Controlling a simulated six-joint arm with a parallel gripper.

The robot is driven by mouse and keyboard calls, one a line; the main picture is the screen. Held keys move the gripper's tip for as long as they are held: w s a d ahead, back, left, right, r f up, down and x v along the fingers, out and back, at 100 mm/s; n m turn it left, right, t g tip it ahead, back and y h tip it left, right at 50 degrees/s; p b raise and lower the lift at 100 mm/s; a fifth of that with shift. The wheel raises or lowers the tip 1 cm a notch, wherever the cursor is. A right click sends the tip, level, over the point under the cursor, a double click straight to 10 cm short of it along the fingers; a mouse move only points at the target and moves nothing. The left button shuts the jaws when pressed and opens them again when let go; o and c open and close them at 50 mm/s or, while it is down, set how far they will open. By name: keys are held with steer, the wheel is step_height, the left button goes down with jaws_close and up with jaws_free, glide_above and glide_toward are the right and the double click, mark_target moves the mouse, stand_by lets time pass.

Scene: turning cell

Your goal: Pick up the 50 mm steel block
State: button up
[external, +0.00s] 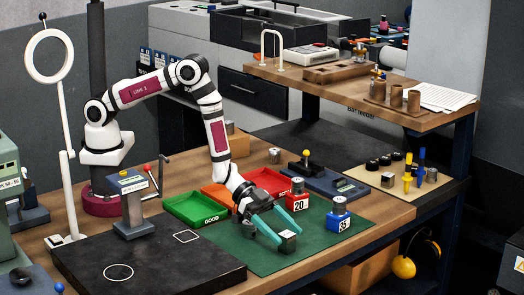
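My gripper (290,240) reaches down over the green mat (240,262), its two teal fingers spread apart. A small grey steel block (288,241) with a dark mark on its side sits at the fingertips, seemingly between them. I cannot tell whether both fingers touch it, or whether it rests on the mat. Its marking is too small to read. Another small steel block (387,180) lies on the beige mat at the right, away from my gripper.
A red block marked 20 (298,203) and a blue block marked 35 (338,222) stand close right of my fingers. A green GOOD tray (190,213) and a red tray (268,182) lie behind. A black plate (150,262) lies left. The mat's front is clear.

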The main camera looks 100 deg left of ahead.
jaws_close()
steer(key=shift+r, duration=0.15)
stand_by(0.4)
